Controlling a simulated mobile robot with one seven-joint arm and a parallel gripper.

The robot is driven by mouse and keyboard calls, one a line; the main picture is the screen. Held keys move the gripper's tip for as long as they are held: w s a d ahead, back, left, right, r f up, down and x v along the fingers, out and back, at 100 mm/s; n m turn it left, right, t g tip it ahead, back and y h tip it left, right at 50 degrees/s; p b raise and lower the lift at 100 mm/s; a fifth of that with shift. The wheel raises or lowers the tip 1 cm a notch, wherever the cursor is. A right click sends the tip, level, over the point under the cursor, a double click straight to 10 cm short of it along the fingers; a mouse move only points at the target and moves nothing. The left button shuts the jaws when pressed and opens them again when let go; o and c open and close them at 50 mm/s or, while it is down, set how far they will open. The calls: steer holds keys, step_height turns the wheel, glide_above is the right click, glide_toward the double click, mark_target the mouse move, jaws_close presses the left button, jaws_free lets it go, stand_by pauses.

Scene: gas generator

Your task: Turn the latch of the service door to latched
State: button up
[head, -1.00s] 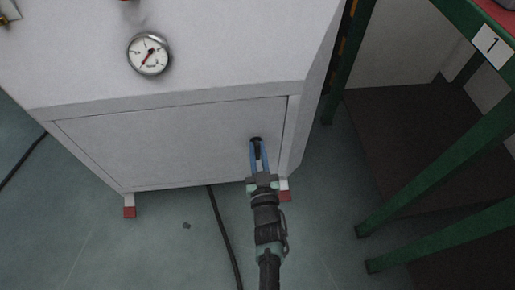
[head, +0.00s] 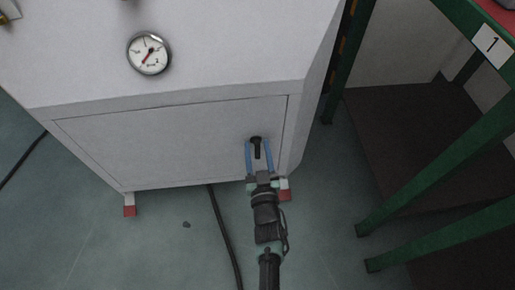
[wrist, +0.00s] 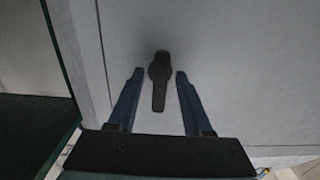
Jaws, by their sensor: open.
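The service door (head: 165,147) is the closed grey panel on the lower front of the white cabinet. Its latch (head: 256,146) is a small black handle near the door's right edge; in the wrist view the latch (wrist: 159,82) points along the gripper's direction, hanging downward in the head view. My gripper (head: 259,147) is open, with a blue finger on each side of the latch. In the wrist view the fingers (wrist: 159,72) stand apart from the latch, with a gap on both sides.
A pressure gauge (head: 149,54) sits on the cabinet above the door. A green-framed rack (head: 440,168) stands to the right. A black cable (head: 222,235) lies on the floor, and red-tipped feet (head: 129,211) support the cabinet.

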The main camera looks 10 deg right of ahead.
steer(key=s+p, duration=0.4)
steer(key=s, duration=0.9)
steer(key=shift+p, duration=0.4)
